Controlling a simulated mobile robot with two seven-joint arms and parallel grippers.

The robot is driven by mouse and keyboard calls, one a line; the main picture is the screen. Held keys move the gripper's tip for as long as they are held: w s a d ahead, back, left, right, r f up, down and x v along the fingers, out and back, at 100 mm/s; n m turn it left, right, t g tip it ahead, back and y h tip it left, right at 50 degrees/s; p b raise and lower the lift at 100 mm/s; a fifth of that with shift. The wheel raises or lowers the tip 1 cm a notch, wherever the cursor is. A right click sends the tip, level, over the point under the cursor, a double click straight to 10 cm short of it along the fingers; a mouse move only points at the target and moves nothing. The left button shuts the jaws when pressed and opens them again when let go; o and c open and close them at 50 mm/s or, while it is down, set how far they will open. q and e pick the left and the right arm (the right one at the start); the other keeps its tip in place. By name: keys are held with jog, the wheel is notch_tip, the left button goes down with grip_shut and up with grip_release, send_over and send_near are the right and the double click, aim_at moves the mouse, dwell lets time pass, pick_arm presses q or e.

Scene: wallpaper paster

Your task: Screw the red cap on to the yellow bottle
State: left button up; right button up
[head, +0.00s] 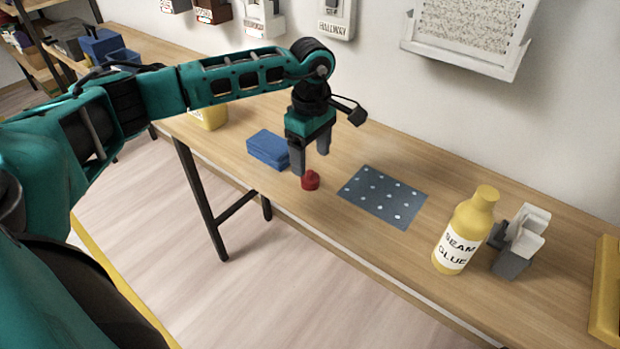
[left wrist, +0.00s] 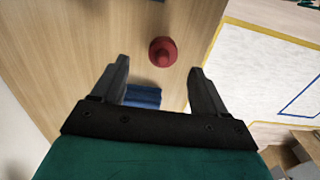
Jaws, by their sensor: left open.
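The red cap (head: 310,180) sits on the wooden table near its front edge, beside the blue block. It also shows in the left wrist view (left wrist: 163,51), beyond the fingertips and between their lines. My left gripper (head: 311,164) is open and empty, pointing down just above and behind the cap; its two fingers also show in the left wrist view (left wrist: 160,72). The yellow bottle (head: 467,230), labelled "SEAM GLUE", stands upright on the table to the right. Its top looks yellow, with no red cap on it. My right gripper is not in view.
A blue block (head: 268,147) lies left of the cap. A dark dotted mat (head: 382,196) lies between cap and bottle. A grey and white holder (head: 520,241) stands right of the bottle. A yellow object (head: 606,292) is at the far right. Several items hang on the wall behind.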

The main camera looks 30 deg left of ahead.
aim_at(310, 171)
pick_arm(q)
jog(key=shift+s+f, duration=0.2)
jog(key=shift+f, duration=2.45)
jog(key=c, duration=1.1)
jog(key=shift+r, duration=0.2)
notch_tip(310, 171, up, 20)
jog(key=shift+f+p, duration=0.15)
jog(key=shift+p, duration=0.5)
